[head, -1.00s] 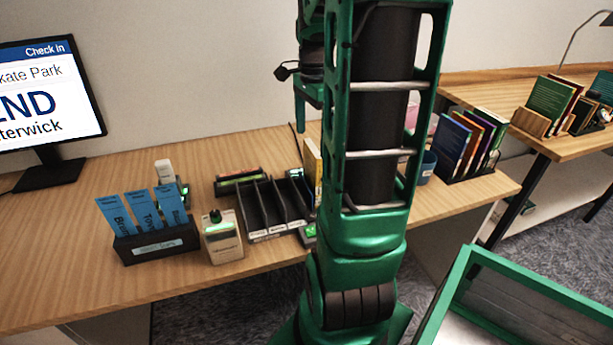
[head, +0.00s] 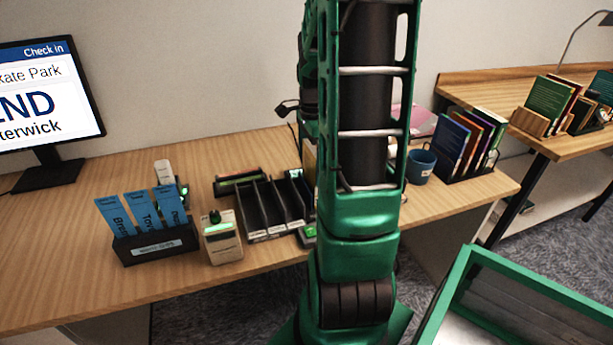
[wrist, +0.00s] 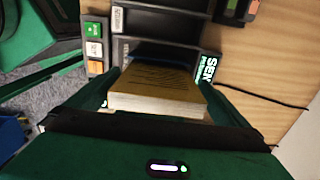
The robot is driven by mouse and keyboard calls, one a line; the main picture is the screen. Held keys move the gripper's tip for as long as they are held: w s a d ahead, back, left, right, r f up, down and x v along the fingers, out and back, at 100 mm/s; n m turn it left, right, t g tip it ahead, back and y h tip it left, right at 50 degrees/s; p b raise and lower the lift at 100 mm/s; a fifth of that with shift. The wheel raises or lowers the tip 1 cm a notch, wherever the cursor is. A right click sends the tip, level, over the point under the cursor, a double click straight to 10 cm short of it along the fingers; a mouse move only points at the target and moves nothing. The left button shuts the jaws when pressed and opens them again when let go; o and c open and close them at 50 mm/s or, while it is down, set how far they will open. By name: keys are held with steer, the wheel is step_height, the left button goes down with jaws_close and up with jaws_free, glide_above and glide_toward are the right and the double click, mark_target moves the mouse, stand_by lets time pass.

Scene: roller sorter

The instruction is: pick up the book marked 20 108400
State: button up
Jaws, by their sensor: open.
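A thick ochre book (wrist: 155,80) with its pale page edges toward the camera stands between the two fingers of my gripper (wrist: 157,88) in the wrist view. The fingers are open, one on each side of it; whether they touch it I cannot tell. No number is readable on the book. In the head view only a thin tan sliver of it (head: 309,160) shows beside my green arm, which hides my gripper.
A black slotted sorter (head: 247,211) stands left of my arm, with a label holder (head: 158,243) and a beige device (head: 222,240) farther left. A blue mug (head: 421,166) and a book rack (head: 470,178) are on the right. A small lit sign (wrist: 208,68) is close to the right finger.

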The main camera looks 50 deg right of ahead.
steer(key=shift+f, duration=0.75)
steer(key=shift+c, duration=0.6)
steer(key=c, duration=1.1)
steer(key=shift+o, duration=0.2)
steer(key=shift+r, duration=0.15)
